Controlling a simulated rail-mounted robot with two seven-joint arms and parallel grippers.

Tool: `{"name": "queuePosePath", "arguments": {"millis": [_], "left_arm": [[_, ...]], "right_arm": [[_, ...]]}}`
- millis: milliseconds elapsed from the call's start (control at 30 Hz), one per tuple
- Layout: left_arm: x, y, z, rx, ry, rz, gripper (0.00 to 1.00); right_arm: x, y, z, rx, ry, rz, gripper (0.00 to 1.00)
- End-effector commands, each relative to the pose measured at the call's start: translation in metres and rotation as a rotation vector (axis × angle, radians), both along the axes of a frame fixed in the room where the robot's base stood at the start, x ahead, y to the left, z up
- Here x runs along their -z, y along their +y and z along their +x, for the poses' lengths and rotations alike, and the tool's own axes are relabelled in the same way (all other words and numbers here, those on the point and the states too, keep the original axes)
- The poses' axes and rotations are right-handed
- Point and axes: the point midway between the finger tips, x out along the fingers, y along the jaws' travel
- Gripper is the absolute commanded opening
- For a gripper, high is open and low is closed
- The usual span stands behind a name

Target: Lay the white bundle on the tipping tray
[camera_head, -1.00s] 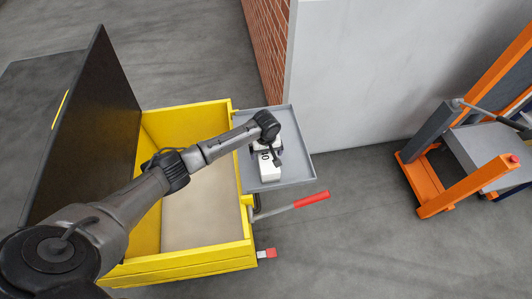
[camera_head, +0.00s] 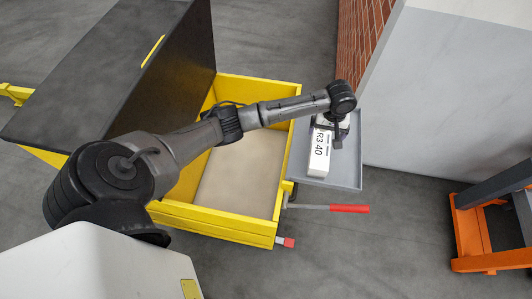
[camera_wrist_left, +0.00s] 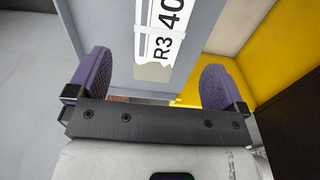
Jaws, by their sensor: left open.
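The white bundle (camera_head: 319,158), a block marked "R3 40", lies on the grey tipping tray (camera_head: 348,170) beside the yellow box. In the left wrist view the bundle (camera_wrist_left: 165,25) shows ahead of the fingers, with the tray (camera_wrist_left: 110,30) around it. My left gripper (camera_head: 333,127) is over the far end of the bundle in the head view. Its two purple-padded fingers stand wide apart in the left wrist view (camera_wrist_left: 156,82), with a gap to the bundle on either side. The arm's end hides part of the bundle's far end. My right gripper is not in view.
The yellow box (camera_head: 225,228) with a raised dark lid (camera_head: 130,70) stands left of the tray. A red-handled lever (camera_head: 348,209) juts out in front of the tray. A pale wall block (camera_head: 450,90) is behind right, and an orange frame (camera_head: 470,235) stands far right.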

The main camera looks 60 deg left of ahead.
Motion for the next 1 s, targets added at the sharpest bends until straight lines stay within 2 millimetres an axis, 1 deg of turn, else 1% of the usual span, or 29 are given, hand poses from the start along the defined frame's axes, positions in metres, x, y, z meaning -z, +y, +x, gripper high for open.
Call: {"name": "queuePosePath", "arguments": {"millis": [67,167,200,300,367,467,500,633,700,800,900,1000], "left_arm": [[0.014,-0.015,-0.011,0.061,-0.001,-0.005,0.98],[0.04,-0.044,-0.035,0.199,-0.016,-0.015,0.98],[0.05,-0.057,-0.048,0.265,-0.029,-0.02,0.98],[0.07,-0.087,-0.081,0.421,-0.065,-0.03,0.98],[0.079,-0.103,-0.102,0.505,-0.089,-0.036,0.98],[0.091,-0.128,-0.143,0.644,-0.136,-0.044,0.98],[0.093,-0.137,-0.161,0.698,-0.159,-0.044,0.98],[0.091,-0.154,-0.217,0.844,-0.229,-0.021,0.98],[0.086,-0.157,-0.244,0.901,-0.255,0.001,0.98],[0.076,-0.156,-0.275,0.964,-0.28,0.043,0.98],[0.066,-0.152,-0.3,1.006,-0.289,0.083,0.98],[0.057,-0.148,-0.316,1.036,-0.29,0.116,0.98]], "right_arm": [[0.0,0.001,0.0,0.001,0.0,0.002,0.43],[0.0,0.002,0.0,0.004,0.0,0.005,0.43],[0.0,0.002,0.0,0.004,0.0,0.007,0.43],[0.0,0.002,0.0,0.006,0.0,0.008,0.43],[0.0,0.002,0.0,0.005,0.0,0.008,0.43],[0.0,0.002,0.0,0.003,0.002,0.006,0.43],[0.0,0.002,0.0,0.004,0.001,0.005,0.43],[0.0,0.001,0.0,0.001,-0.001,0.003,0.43],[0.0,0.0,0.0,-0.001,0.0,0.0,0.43],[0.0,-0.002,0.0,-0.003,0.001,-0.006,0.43],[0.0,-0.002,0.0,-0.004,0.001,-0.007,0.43],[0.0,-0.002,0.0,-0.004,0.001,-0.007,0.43]]}}
